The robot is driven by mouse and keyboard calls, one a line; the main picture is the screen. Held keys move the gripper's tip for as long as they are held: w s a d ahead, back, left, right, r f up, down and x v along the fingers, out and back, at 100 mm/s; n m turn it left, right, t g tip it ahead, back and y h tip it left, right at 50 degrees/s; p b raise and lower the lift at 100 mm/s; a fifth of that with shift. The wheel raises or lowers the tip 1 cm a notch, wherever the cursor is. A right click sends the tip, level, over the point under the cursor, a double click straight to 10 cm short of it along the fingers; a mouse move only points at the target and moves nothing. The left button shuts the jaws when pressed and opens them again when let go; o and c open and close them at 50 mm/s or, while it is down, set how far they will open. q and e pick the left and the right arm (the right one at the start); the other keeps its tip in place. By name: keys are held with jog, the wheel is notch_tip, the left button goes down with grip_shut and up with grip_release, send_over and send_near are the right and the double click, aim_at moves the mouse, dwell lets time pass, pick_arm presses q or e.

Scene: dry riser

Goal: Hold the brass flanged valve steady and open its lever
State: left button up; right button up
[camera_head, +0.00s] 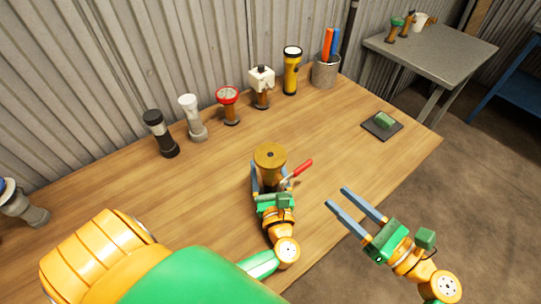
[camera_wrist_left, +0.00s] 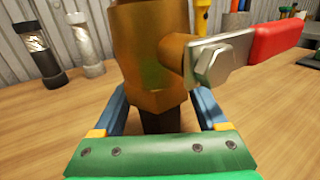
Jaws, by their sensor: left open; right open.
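The brass flanged valve (camera_head: 270,153) stands upright on the wooden table, its round flange on top. It also shows close up in the left wrist view (camera_wrist_left: 150,60). Its lever has a red grip (camera_head: 302,168) and sticks out to the right; in the left wrist view the red grip (camera_wrist_left: 275,38) joins a metal arm bolted to the body. My left gripper (camera_head: 270,186) is open, with its blue fingers on either side of the valve's lower part; I cannot tell whether they touch it. My right gripper (camera_head: 338,198) is open and empty, to the right of the valve and apart from the lever.
A dark pad (camera_head: 391,131) holds a green block. The table between valve and pad is clear.

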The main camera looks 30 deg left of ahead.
aim_at(305, 169)
pick_arm(q)
grip_shut()
dwell(1.2)
pick_arm(e)
jog(key=shift+o, duration=0.4)
jog(key=s+a+m+t+h, duration=0.1)
jog(key=s+m+t+h, duration=0.15)
jog(key=m, duration=0.75)
jog(key=s+a+m+t+h, duration=0.15)
jog(key=m+t, duration=0.25)
jog(key=m, duration=0.7)
jog(key=shift+y, duration=0.3)
jog(key=x, duration=1.1)
jog(key=shift+w+a, duration=0.25)
jog(key=shift+a, duration=0.05)
